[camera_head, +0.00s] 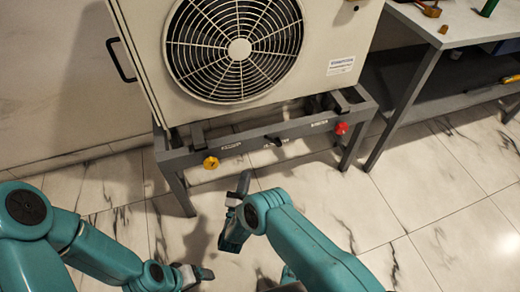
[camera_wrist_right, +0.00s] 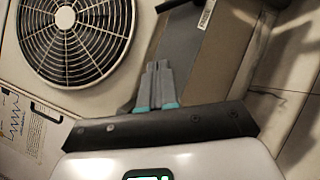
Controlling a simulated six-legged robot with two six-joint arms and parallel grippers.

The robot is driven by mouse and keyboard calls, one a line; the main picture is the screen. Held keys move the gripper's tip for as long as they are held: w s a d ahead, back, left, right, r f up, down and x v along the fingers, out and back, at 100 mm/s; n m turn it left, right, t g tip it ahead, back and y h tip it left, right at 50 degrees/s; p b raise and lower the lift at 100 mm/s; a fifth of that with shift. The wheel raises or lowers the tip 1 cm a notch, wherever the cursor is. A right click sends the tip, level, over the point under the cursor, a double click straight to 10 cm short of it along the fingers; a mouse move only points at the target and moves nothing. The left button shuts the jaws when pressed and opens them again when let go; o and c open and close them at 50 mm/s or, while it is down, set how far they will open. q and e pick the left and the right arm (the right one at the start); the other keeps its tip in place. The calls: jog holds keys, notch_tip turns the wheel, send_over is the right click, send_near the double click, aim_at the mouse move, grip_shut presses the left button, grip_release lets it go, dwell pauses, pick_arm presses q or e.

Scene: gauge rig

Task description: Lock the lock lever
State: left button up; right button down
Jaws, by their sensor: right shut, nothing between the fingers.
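A small black lever (camera_head: 274,140), which looks like the lock lever, sits on the grey front bar of the metal stand, between a yellow knob (camera_head: 211,162) and a red knob (camera_head: 341,128). My right gripper (camera_head: 242,184) is below and in front of the bar, left of the lever and apart from it. Its fingers (camera_wrist_right: 157,78) are shut with nothing between them in the right wrist view. A dark piece at that view's top edge is cut off, and I cannot tell if it is the lever. My left gripper (camera_head: 203,273) is low in the head view; its jaws are unclear.
A beige fan unit (camera_head: 335,45) stands on the grey stand (camera_head: 180,157). A workbench (camera_head: 460,22) with tools and a lower shelf is at the right. The marble floor in front of the stand is clear on the right.

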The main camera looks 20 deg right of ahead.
jog(key=s+d+r+b+x, duration=0.1)
jog(key=d+b+x, duration=0.1)
jog(key=b+x, duration=0.6)
jog(key=x, duration=0.3)
jog(key=shift+w+d+r, duration=0.2)
jog(key=shift+d, duration=0.2)
